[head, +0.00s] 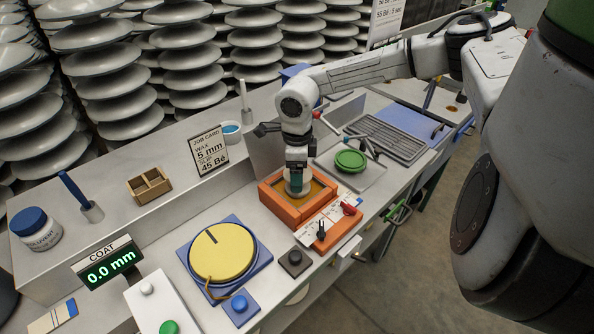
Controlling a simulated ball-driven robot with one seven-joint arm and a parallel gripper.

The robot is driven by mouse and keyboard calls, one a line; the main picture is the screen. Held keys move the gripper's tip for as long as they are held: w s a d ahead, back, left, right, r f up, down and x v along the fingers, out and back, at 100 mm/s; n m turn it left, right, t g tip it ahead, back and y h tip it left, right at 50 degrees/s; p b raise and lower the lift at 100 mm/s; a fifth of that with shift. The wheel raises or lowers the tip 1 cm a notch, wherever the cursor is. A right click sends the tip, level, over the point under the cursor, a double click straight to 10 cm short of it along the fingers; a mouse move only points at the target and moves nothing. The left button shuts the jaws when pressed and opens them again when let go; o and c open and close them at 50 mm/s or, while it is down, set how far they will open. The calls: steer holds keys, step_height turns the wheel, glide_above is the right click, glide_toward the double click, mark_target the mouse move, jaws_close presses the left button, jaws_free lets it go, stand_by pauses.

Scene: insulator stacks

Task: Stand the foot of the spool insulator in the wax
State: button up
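The wax bath (266,190) is an orange square box with amber wax (322,189) inside, in the middle of the bench. My gripper (296,182) points straight down over the wax. A small pale piece, which looks like the spool insulator (297,192), shows at the fingertips and appears held between them. The fingers hide most of it. I cannot tell whether its foot touches the wax. The job card (209,151) reads wax 5 mm and 45 Bé. The coat display (110,269) reads 0.0 mm.
A yellow disc (222,254) on a blue base lies left of the bath. A control strip with a red knob (348,209) adjoins the bath's front. A green disc (351,160) on a tray and a dark rack (385,139) are to the right. Insulator stacks (190,65) stand behind.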

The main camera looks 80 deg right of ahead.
steer(key=shift+f, duration=0.3)
steer(key=shift+r, duration=0.1)
stand_by(1.5)
steer(key=shift+r+p, duration=2.6)
steer(key=shift+r, duration=1.85)
